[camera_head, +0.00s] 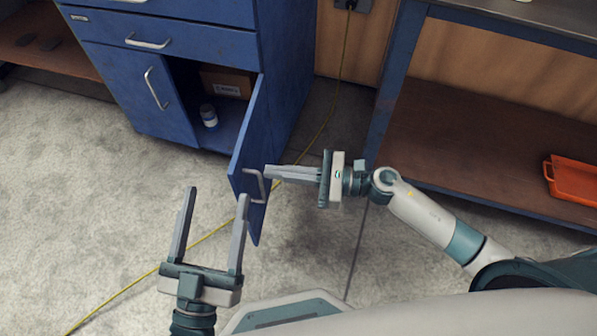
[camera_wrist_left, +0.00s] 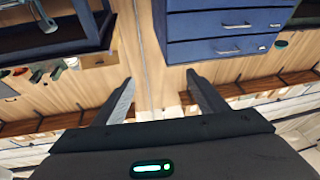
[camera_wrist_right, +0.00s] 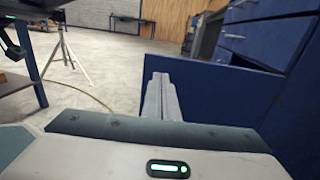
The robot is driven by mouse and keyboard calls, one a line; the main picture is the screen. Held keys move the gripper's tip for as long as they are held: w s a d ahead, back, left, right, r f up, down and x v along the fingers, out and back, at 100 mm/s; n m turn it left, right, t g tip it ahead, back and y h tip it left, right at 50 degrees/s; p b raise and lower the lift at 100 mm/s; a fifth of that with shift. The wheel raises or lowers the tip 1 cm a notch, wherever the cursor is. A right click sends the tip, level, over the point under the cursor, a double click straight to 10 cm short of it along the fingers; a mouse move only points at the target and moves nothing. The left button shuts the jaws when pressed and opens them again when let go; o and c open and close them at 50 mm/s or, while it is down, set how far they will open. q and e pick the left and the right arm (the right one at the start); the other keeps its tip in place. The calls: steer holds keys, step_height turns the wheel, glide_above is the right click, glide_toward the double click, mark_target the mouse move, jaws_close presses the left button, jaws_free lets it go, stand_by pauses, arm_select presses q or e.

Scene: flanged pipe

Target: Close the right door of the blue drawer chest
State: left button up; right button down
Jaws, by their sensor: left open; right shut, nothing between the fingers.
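The blue drawer chest (camera_head: 180,60) stands at the upper left in the head view. Its right door (camera_head: 246,150) is swung wide open toward me, with a grey bar handle (camera_head: 257,186) on its outer face. Its left door (camera_head: 140,90) is shut. My right gripper (camera_head: 268,172) is shut and empty, its fingertips at the door's outer face just above the handle; I cannot tell whether they touch. In the right wrist view the blue door (camera_wrist_right: 225,100) is directly beyond the shut fingers (camera_wrist_right: 160,80). My left gripper (camera_head: 216,195) is open and empty, in front of the door and left of its free edge.
Inside the open compartment are a cardboard box (camera_head: 226,84) and a small white-and-blue bottle (camera_head: 208,116). A yellow cable (camera_head: 325,125) runs across the floor. A workbench (camera_head: 470,130) with an orange tray (camera_head: 573,178) on its lower shelf stands at the right.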

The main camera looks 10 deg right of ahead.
mark_target(239, 168)
steer(key=x, duration=0.5)
steer(key=shift+w+a, duration=0.15)
steer(key=shift+a, duration=0.2)
arm_select(q)
steer(key=shift+w+f+g, duration=0.4)
steer(key=shift+f+g, duration=0.1)
steer(key=shift+f, duration=0.15)
steer(key=shift+f, duration=0.15)
arm_select(e)
steer(key=shift+a, duration=0.15)
